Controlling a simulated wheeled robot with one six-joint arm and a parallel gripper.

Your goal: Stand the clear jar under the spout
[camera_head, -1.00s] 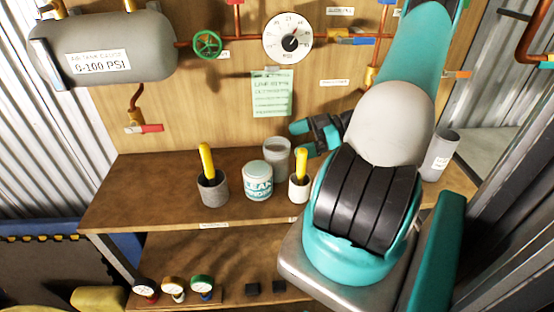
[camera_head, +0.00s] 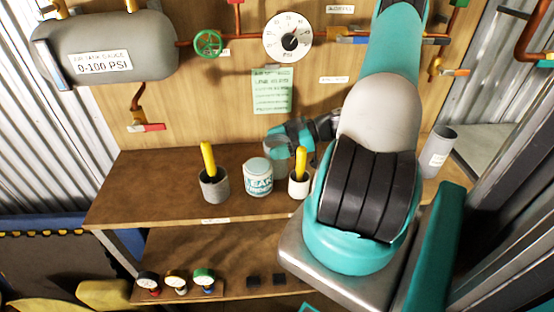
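The clear jar (camera_head: 278,172) stands on the upper shelf, behind and between a labelled can and a cup with a yellow-handled tool. My gripper (camera_head: 289,141) reaches in from the right at the jar's upper part. Its teal fingers look spread, one towards the back and one towards the front, with the jar's top at or between them. I cannot tell whether they touch the glass. Two taps show on the back panel: one with a red lever (camera_head: 147,128) under the grey tank at left, one with an orange lever (camera_head: 452,72) at right. The pictures do not settle which is the spout.
The labelled can (camera_head: 258,176) and the tool cups (camera_head: 214,187) (camera_head: 299,186) stand close in front of the jar. A grey cylinder (camera_head: 437,152) stands at the shelf's right end. The shelf's left end (camera_head: 140,185) is bare. Several small gauges (camera_head: 176,284) sit below.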

